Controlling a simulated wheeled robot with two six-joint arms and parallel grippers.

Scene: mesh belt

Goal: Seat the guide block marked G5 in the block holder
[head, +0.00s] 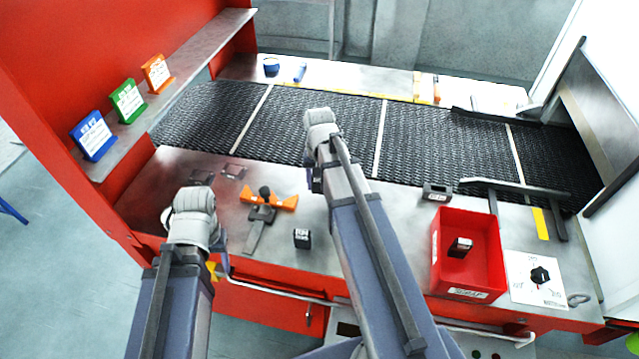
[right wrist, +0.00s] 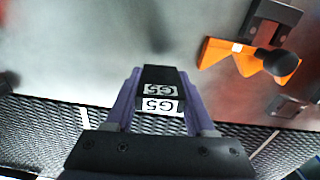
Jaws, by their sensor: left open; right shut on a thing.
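The guide block marked G5 (right wrist: 160,88) is black with white G5 labels. My right gripper (right wrist: 160,76) is shut on it, with one purple finger on each side. An orange fixture with a black knob (right wrist: 257,60), which looks like the block holder, lies at upper right in the right wrist view, apart from the block. In the head view the fixture (head: 285,202) stands on the steel table, left of my right arm. That arm hides the G5 block and right gripper there. My left arm is at lower left; its fingers are hidden.
A black labelled block (head: 302,238) stands near the table's front, between my arms. A red bin (head: 484,283) holds another block (head: 460,247). A grey-black block (head: 437,192) sits behind the bin. The mesh belt (head: 285,125) runs behind the table.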

